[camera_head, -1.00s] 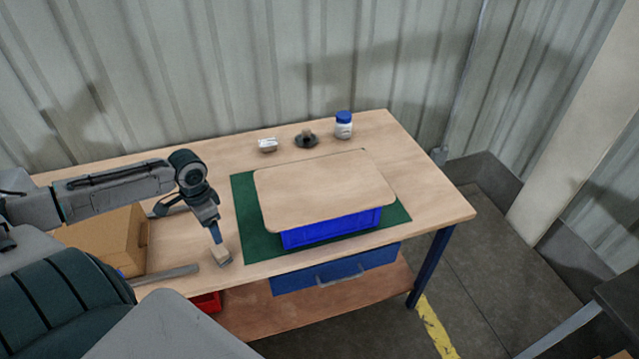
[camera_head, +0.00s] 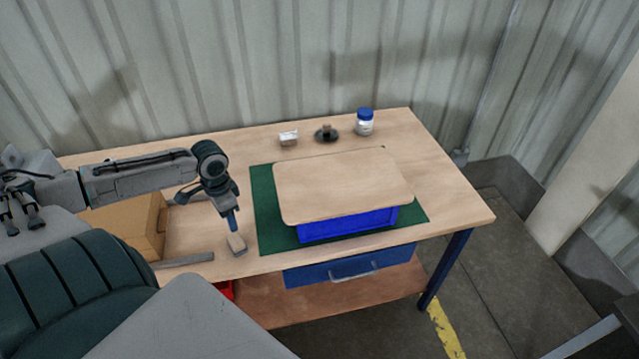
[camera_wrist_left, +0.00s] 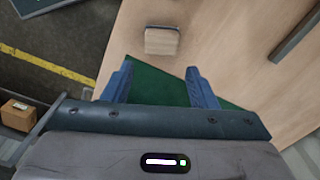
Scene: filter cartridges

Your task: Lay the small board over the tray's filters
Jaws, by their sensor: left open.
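The small board (camera_head: 345,184), a pale wooden panel with rounded corners, lies across the top of the blue tray (camera_head: 348,226). It hides the tray's inside, so no filters show. The tray stands on a green mat (camera_head: 262,208); only its front wall shows below the board. My left gripper (camera_head: 232,224) points down left of the mat, apart from the board. In the left wrist view its jaws (camera_wrist_left: 160,76) are open and empty, with part of the mat beyond them. The board and tray are not recognisable in that view. My right gripper is not in view.
A small wooden block (camera_head: 237,243) lies by my left gripper and shows in the wrist view (camera_wrist_left: 161,41). A cardboard box (camera_head: 138,222) and a grey bar (camera_head: 184,260) are at the left. A blue-capped jar (camera_head: 364,122), a dark round item (camera_head: 326,134) and a white item (camera_head: 288,138) stand behind.

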